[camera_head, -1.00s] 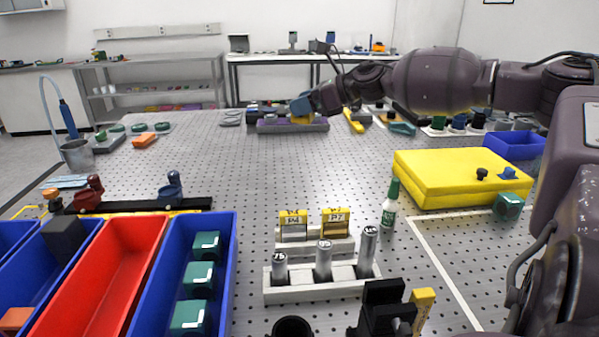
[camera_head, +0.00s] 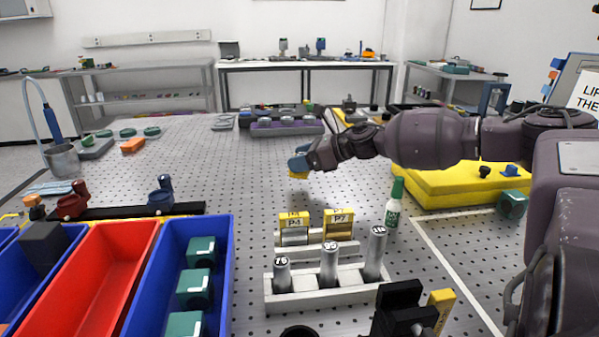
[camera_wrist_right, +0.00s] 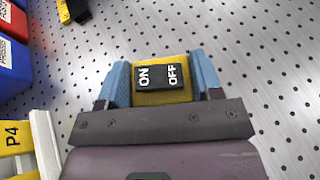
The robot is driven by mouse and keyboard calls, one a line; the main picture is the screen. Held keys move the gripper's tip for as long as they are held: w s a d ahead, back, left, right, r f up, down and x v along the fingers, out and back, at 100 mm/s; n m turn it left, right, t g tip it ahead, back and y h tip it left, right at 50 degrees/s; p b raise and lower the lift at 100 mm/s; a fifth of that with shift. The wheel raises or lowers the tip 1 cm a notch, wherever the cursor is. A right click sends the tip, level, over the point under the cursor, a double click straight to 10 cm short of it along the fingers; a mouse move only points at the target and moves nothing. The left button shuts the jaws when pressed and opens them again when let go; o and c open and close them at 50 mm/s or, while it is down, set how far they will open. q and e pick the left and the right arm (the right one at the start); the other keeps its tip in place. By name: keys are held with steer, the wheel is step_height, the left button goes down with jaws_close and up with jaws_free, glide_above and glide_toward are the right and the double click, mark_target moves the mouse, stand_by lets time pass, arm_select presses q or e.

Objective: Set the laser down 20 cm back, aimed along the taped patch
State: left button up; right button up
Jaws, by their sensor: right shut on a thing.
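The laser (camera_wrist_right: 163,97) is a yellow block with a black ON/OFF switch in the right wrist view. My right gripper (camera_wrist_right: 163,85) is shut on it, a blue finger on each side. In the head view the right gripper (camera_head: 300,163) hangs over the middle of the perforated table, and a little of the laser's yellow (camera_head: 298,176) shows under the fingers. Its beam end and height above the table are hard to tell. White tape lines (camera_head: 447,262) mark a patch at the right front, partly hidden by my arm. My left gripper is not in view.
A white rack with several grey cylinders (camera_head: 330,287) and a rack with yellow tags (camera_head: 315,250) stand in front. A green-capped bottle (camera_head: 394,203) is beside them. Blue and red bins (camera_head: 90,285) fill the left front. A yellow case (camera_head: 455,182) lies right. The table's middle is bare.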

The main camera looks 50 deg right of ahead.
step_height(320, 180, down, 4)
steer(key=shift+w+r+b, duration=0.1)
steer(key=shift+r+b, duration=0.15)
steer(key=shift+b, duration=0.1)
steer(key=shift+r, duration=0.15)
steer(key=o, duration=1.4)
steer(key=shift+f, duration=0.2)
steer(key=shift+c, duration=0.2)
